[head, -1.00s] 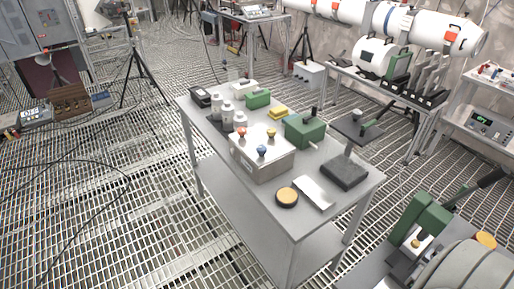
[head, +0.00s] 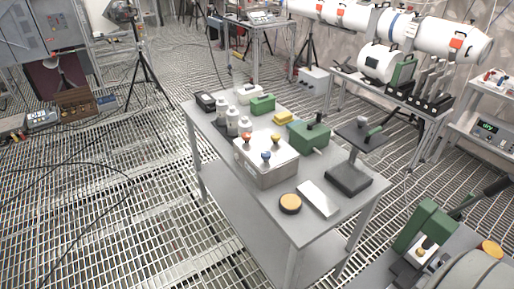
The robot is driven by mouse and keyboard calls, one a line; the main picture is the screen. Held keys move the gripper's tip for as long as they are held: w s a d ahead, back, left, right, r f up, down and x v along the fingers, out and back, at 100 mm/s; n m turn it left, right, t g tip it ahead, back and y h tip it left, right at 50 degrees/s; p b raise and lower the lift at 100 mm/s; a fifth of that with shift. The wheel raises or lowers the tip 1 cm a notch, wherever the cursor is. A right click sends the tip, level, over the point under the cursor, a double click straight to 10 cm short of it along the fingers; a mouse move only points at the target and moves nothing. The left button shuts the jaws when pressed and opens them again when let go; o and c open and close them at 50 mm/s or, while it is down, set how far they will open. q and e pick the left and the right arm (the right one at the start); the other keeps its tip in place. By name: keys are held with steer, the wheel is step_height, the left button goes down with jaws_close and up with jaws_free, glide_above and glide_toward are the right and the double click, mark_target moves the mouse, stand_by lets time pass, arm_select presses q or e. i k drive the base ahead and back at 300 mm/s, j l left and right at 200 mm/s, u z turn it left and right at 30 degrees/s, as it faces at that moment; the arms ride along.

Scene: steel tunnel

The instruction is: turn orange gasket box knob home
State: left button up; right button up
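A light metal box (head: 272,174) stands on the grey table, near the middle of its top. It carries three knobs on its upper face: an orange-red one (head: 246,137) at the left, a yellow-orange one (head: 276,138) at the back right and a blue one (head: 266,155) at the front. The knobs are too small for me to tell how each is turned. Neither of my grippers is in view, and nothing touches the box's knobs.
On the table (head: 262,209) are white bottles (head: 232,122), a green box (head: 309,136), a black-based stand (head: 348,180), a pale plate (head: 318,199) and a round orange-topped disc (head: 290,203). A green machine (head: 424,228) stands at lower right. Grating floor lies open at left.

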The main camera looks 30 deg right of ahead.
mark_target(246, 137)
steer(key=i+j+z, duration=0.15)
steer(key=z, duration=0.2)
steer(key=i+j+z, duration=0.4)
steer(key=z, duration=0.25)
